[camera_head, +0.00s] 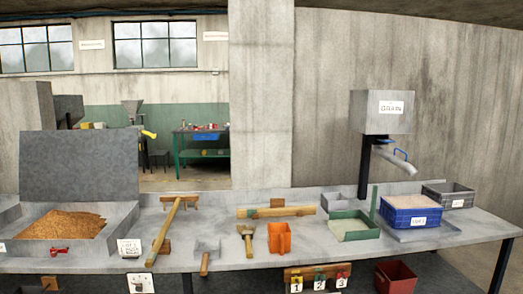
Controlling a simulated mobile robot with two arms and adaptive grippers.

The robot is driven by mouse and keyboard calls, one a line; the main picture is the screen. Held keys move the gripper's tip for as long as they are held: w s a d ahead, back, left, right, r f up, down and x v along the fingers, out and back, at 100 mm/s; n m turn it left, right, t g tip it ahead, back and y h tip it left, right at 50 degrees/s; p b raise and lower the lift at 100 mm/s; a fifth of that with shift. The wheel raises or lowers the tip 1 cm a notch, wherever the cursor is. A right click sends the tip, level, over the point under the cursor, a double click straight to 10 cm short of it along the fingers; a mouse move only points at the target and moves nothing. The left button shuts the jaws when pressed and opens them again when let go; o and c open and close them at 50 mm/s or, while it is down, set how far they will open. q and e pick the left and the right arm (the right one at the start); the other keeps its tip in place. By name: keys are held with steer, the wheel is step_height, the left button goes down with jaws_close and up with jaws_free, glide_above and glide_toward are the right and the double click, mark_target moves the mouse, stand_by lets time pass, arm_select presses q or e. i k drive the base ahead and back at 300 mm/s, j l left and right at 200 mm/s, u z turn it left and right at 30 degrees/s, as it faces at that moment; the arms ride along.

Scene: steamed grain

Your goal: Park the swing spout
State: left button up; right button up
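The swing spout (393,162) is a short grey pipe that slopes down to the right, beneath a grey hopper box (374,111) labelled "GRAIN" at the right. A dark post (365,165) shows below the hopper. The spout's open end hangs above a blue crate (384,212) with pale grain in it. The gap between spout and crate is clear. Neither of my grippers is in view.
A long grey bench (215,258) carries a tray of brown grain (66,224), a wooden rake (168,231), a brush (246,237), an orange scoop (279,238), a green tray (353,231) and a grey crate (449,194). A red bin (397,279) stands below.

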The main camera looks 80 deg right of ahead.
mark_target(410, 169)
steer(key=z, duration=3.7)
steer(key=i+l, duration=0.45)
steer(key=i, duration=0.15)
steer(key=i+l, duration=0.5)
steer(key=i, duration=0.15)
steer(key=i+l, duration=0.45)
steer(key=i, duration=0.15)
steer(key=i+l, duration=0.95)
steer(key=i, duration=0.25)
